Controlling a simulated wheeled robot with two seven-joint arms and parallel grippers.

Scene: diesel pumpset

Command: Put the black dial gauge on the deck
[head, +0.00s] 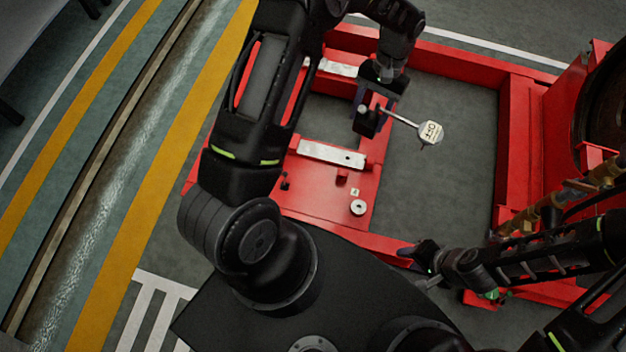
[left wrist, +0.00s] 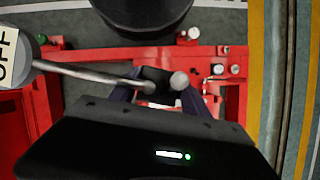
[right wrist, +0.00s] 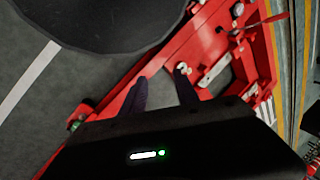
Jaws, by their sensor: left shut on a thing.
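The dial gauge has a black block (head: 367,123), a thin metal rod and a round white face (head: 430,132) with dark marks. My left gripper (head: 374,100) is shut on the black block, over the red deck (head: 330,195). In the left wrist view the block (left wrist: 154,76) sits between the fingers, and the rod (left wrist: 90,74) runs left to the partly cut-off face (left wrist: 8,58). I cannot tell whether the block touches the deck. My right gripper (head: 418,252) is open and empty near the frame's front edge; its fingers (right wrist: 160,92) stand apart.
A pale metal pad (head: 331,153) and a small white ring (head: 358,207) are on the deck. The red frame surrounds an open grey floor area (head: 450,175) to the right. Brass-coloured piping (head: 550,205) and a large dark round part (head: 605,105) stand at right.

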